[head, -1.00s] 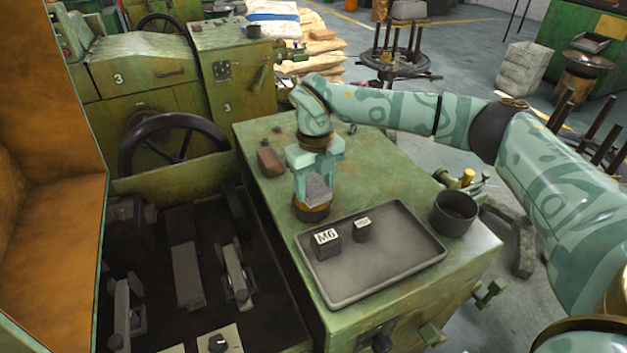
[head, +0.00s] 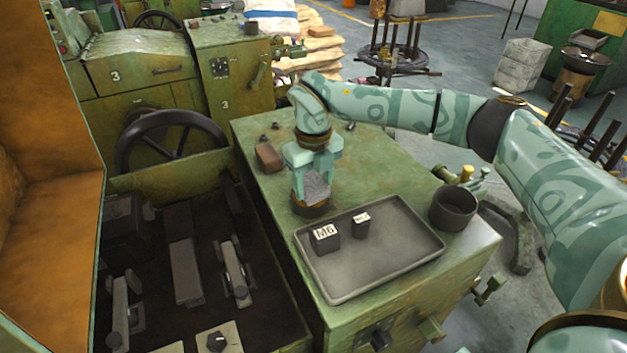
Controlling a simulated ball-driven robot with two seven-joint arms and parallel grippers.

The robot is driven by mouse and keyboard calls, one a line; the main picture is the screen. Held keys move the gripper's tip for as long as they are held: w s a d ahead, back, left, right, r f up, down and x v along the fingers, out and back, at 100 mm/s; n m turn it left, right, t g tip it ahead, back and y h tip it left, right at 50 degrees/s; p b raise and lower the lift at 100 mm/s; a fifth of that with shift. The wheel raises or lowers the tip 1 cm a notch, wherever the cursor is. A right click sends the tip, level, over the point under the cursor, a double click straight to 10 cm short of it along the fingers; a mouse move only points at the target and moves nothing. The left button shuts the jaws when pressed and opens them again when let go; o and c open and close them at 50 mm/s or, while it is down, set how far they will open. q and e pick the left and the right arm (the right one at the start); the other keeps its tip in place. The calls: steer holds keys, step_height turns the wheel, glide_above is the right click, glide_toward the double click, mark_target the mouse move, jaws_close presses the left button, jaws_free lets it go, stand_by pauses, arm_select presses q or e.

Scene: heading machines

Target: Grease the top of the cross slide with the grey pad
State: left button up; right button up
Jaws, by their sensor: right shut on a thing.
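My right gripper (head: 314,176) is shut on a grey pad (head: 317,187) and points down. The pad's lower end is at the mouth of a small round brown-rimmed tin (head: 312,208) on the green machine top; I cannot tell whether it touches what is inside. Dark machine parts lie in the open bay on the left, among them a long flat-topped block (head: 185,268) that may be the cross slide; no label confirms it. My left gripper is out of view.
A grey tray (head: 385,266) holds a block marked M6 (head: 325,238) and a smaller labelled block (head: 361,226). A dark cup (head: 453,207) stands right of it. A brown block (head: 268,157) lies left of the gripper. A black handwheel (head: 172,140) stands behind the bay.

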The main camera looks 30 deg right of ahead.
mark_target(314, 186)
steer(key=shift+f, duration=0.35)
steer(key=shift+s+f, duration=0.1)
stand_by(1.8)
steer(key=shift+p, duration=0.35)
step_height(314, 186, up, 7)
steer(key=p, duration=0.6)
stand_by(0.4)
